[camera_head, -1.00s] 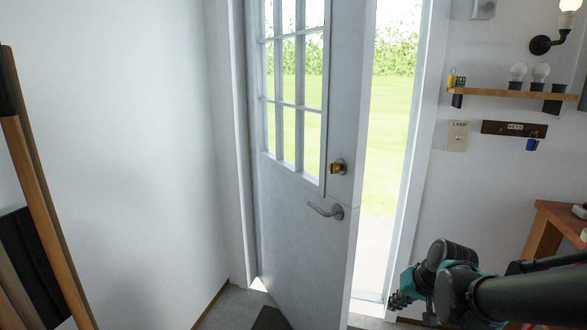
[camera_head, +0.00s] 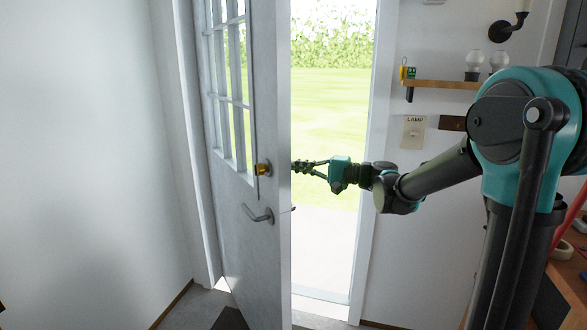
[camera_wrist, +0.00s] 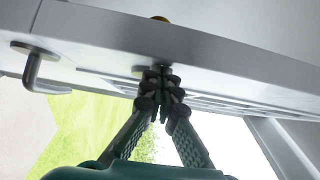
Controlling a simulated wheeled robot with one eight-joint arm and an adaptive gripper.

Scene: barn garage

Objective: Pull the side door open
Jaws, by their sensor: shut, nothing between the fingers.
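The white side door (camera_head: 262,110) with window panes stands partly open, with a bright gap between its free edge and the frame at right. It has a lever handle (camera_head: 257,214) and a brass lock (camera_head: 263,169) above it. My gripper (camera_head: 296,166) is shut and empty at the door's free edge, at about lock height. In the wrist view the closed fingertips (camera_wrist: 159,78) overlap the door's edge and outer face (camera_wrist: 200,62), close to a round fitting; contact cannot be told. The outer lever handle (camera_wrist: 32,68) is to their left.
The door frame (camera_head: 370,170) is right of the gap, behind my arm. A workbench (camera_head: 572,285) stands at lower right. Floor left of the door partly shows; grass is outside.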

